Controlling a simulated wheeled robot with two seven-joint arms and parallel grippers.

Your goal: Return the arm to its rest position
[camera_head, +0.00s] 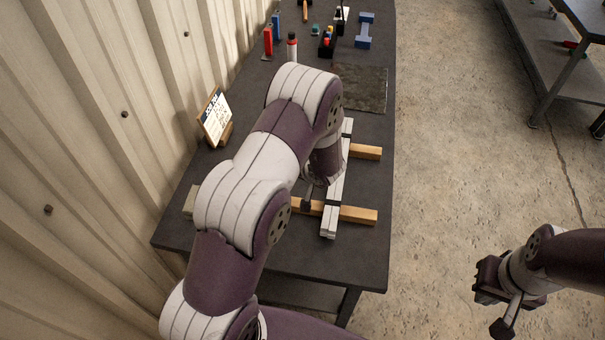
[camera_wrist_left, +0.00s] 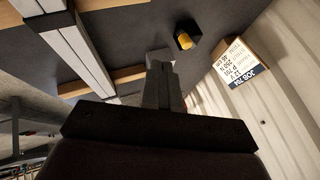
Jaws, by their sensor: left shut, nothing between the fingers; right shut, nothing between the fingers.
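My left arm reaches over the dark workbench (camera_head: 330,262). Its gripper (camera_head: 307,203) is mostly hidden behind the wrist in the head view, close beside a light slotted rail (camera_head: 338,195). In the left wrist view the left gripper's fingers (camera_wrist_left: 160,85) are together with nothing between them, and the rail (camera_wrist_left: 75,45) lies to their left. My right gripper (camera_head: 503,327) is shut and empty, off to the right of the bench above the concrete floor.
The rail lies across two wooden bars (camera_head: 358,215). A job card (camera_head: 216,118) stands by the corrugated wall; it also shows in the left wrist view (camera_wrist_left: 240,62). A dark mat (camera_head: 362,88), a red-capped bottle (camera_head: 292,46) and a blue part (camera_head: 365,30) are farther back.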

